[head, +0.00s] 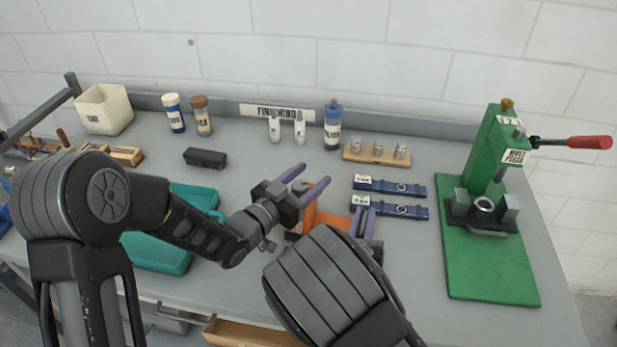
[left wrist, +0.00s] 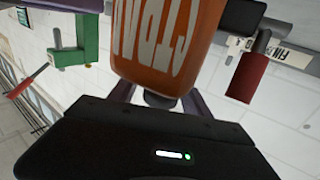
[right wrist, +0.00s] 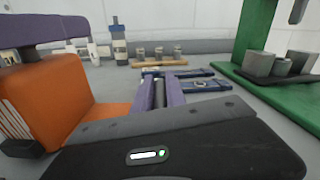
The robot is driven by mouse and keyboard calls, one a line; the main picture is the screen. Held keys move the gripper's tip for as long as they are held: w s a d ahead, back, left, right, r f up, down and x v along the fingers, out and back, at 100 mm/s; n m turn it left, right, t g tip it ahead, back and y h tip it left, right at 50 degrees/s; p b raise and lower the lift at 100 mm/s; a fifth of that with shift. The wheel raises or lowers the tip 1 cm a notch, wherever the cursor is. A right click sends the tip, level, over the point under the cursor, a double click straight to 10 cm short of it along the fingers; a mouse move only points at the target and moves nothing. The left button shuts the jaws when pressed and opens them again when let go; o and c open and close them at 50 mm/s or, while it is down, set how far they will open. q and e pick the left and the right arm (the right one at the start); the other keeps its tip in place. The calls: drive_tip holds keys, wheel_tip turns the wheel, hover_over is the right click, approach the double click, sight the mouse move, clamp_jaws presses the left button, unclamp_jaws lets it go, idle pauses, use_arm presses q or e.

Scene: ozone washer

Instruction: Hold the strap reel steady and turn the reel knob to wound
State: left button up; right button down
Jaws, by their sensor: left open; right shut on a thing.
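The strap reel (head: 312,193) is orange and stands on the bench in the middle, partly hidden by my arms. Its lettered body (left wrist: 165,45) fills the top of the left wrist view, and its orange side (right wrist: 48,92) shows in the right wrist view. My left gripper (head: 294,180) is open, with its purple fingers around the upper reel, apart from each other. My right gripper (head: 363,218) is closed low at the reel's right side, where the orange base runs to its fingers; the exact contact is hidden. A red cylinder on a dark arm, apparently the reel knob (left wrist: 248,78), is beside the body.
Two blue straps (head: 390,206) lie right of the reel. The green rivet press (head: 490,240) stands at the right. A teal case (head: 165,255) lies left. Bottles (head: 333,125) and a wooden block with metal pieces (head: 376,153) stand behind. Bench between straps and press is clear.

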use_arm(q)
clamp_jaws()
idle(0.4)
drive_tip(key=shift+m+g+h, duration=0.3)
drive_tip(key=shift+h, duration=0.1)
drive_tip(key=m+g+h, duration=0.1)
drive_tip(key=g, duration=0.1)
drive_tip(key=m+g+h, duration=0.2)
drive_tip(key=s+m+g+h, duration=0.1)
drive_tip(key=m+g, duration=0.1)
drive_tip(key=shift+d+h, duration=0.4)
drive_tip(key=m+g, duration=0.1)
drive_tip(key=g, duration=0.1)
drive_tip(key=s+m+g+h, duration=0.1)
drive_tip(key=m+g, duration=0.1)
drive_tip(key=g, duration=0.1)
drive_tip(key=m+g, duration=0.1)
drive_tip(key=g, duration=0.1)
drive_tip(key=shift+s+d+m+h, duration=0.15)
drive_tip(key=shift+d+m+h, duration=0.1)
drive_tip(key=shift+m+h, duration=0.15)
drive_tip(key=shift+g, duration=0.3)
drive_tip(key=shift+r, duration=0.1)
unclamp_jaws()
